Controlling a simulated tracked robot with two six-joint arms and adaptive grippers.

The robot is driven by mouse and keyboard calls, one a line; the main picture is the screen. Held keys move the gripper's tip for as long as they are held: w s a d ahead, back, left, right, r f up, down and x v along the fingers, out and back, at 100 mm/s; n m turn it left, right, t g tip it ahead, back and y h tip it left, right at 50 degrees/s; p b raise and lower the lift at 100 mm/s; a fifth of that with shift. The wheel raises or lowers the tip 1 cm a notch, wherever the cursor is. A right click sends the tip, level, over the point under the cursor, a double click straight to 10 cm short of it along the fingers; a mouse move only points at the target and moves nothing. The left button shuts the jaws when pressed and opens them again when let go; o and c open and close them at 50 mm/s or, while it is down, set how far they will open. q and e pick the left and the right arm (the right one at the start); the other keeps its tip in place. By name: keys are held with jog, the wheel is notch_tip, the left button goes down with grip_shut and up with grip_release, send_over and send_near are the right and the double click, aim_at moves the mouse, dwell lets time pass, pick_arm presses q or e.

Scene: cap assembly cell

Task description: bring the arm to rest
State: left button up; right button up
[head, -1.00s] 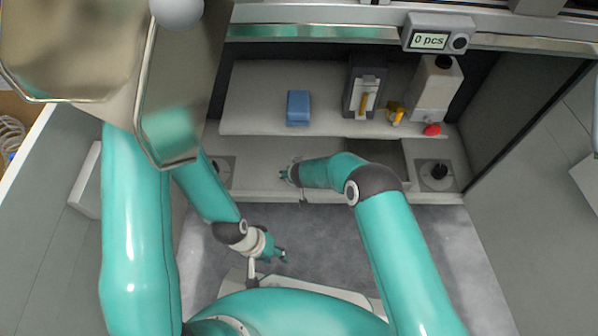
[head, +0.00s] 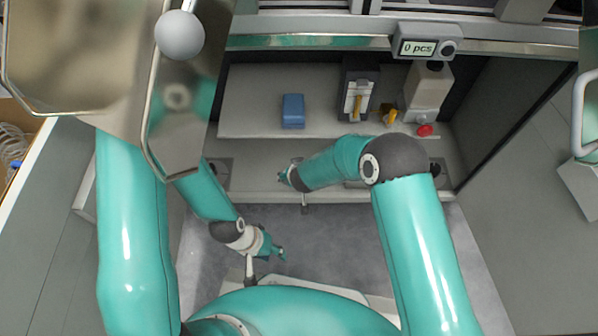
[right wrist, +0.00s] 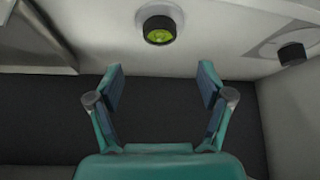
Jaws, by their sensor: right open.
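My right arm reaches over the front of the light bench (head: 255,180) in the head view. Its gripper (head: 284,178) is small there, at the bench's front edge. In the right wrist view my right gripper (right wrist: 160,88) is open, with nothing between its fingers. A black round fitting with a green top (right wrist: 159,30) is beyond the fingertips, apart from them. My left gripper (head: 281,253) hangs low over the grey floor, in front of the bench. It is too small to tell whether its fingers are open or shut.
A raised shelf holds a blue box (head: 293,111), a dark device with a yellow lever (head: 356,98), a yellow part (head: 388,114) and a light unit with a red button (head: 425,130). A counter (head: 417,48) reads 0 pcs. Shiny metal blocks the upper left. Grey floor (head: 330,235) is clear.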

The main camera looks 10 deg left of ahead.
jog(key=shift+v, duration=1)
